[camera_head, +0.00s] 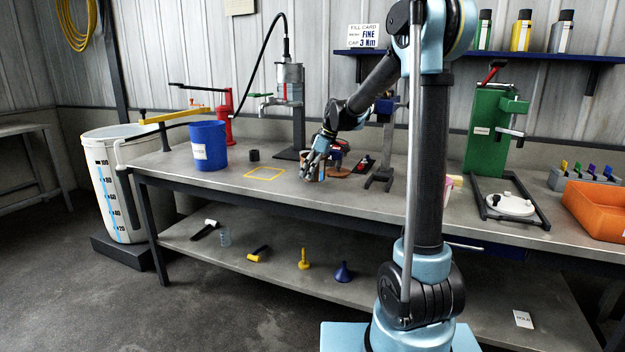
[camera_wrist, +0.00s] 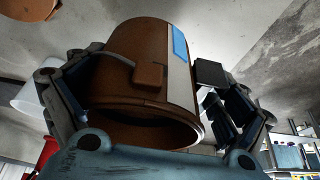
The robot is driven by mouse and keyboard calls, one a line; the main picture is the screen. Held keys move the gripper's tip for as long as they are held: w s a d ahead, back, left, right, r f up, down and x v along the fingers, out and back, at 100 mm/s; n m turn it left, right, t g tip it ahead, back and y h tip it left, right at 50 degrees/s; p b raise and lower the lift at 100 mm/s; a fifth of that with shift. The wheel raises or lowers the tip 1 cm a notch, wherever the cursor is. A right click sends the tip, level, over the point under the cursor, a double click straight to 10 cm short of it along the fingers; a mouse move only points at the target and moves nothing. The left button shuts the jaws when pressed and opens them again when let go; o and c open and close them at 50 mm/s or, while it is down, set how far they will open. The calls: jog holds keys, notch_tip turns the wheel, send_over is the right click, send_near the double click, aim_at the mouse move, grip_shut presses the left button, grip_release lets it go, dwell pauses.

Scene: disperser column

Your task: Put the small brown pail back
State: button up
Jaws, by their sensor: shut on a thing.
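The small brown pail (camera_wrist: 150,75) fills the middle of the wrist view, with a pale band and a blue patch on its side and its round open end towards the bottom of the picture. My gripper (camera_head: 312,175) is shut on it, one finger on each side of the pail. In the head view my gripper is over the bench, right of a yellow square outline (camera_head: 264,179), and hides most of the pail. I cannot tell whether the pail touches the bench. The yellow outline is empty.
A blue bucket (camera_head: 207,147) and a small dark cylinder (camera_head: 253,155) stand left of my gripper. The disperser stand (camera_head: 298,125) is behind. A round brown disc (camera_head: 337,171) and a dark stand (camera_head: 380,178) are to the right. The bench front by the outline is clear.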

notch_tip(320, 180, down, 3)
jog(key=shift+r, duration=0.2)
jog(key=o, duration=1.1)
